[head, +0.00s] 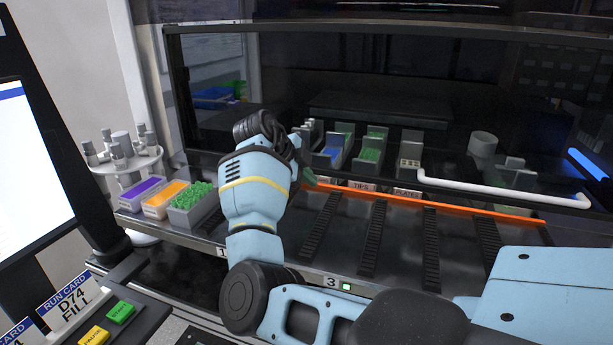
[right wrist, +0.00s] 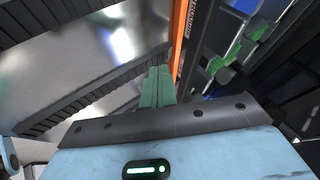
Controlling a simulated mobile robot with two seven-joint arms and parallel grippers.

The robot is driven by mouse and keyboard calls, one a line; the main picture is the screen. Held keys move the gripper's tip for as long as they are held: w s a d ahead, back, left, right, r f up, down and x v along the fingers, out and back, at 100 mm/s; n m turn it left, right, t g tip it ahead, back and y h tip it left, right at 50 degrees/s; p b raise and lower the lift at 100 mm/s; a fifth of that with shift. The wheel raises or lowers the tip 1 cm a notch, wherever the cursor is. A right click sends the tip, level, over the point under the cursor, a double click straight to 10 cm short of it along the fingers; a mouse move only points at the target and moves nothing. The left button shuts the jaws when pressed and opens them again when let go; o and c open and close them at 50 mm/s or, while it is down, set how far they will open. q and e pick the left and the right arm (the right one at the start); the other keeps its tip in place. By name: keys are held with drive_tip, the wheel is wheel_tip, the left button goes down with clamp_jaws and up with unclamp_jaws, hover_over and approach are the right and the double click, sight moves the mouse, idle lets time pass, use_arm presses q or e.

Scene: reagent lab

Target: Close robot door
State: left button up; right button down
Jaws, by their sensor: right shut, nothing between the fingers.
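The robot door is a wide dark see-through panel (head: 400,60) in a black frame across the back of the machine. A white bar handle (head: 505,190) runs along its lower right part. Whether a gap remains under the panel is hard to tell. My right gripper (head: 309,178) is shut and empty, over the deck near the left end of the orange strip, left of the handle and apart from it. Its green fingers also show together in the right wrist view (right wrist: 158,86). My left gripper is out of view.
An orange strip (head: 440,205) crosses the deck (head: 400,240), which has dark slotted rails. Racks with blue and green contents (head: 372,145) stand behind it. Purple, orange and green tip boxes (head: 195,205) sit at left, by a round vial stand (head: 130,163). A screen (head: 30,160) stands far left.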

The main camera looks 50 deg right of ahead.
drive_tip(key=b+v, duration=0.1)
drive_tip(key=v, duration=0.9)
drive_tip(key=shift+r, duration=0.15)
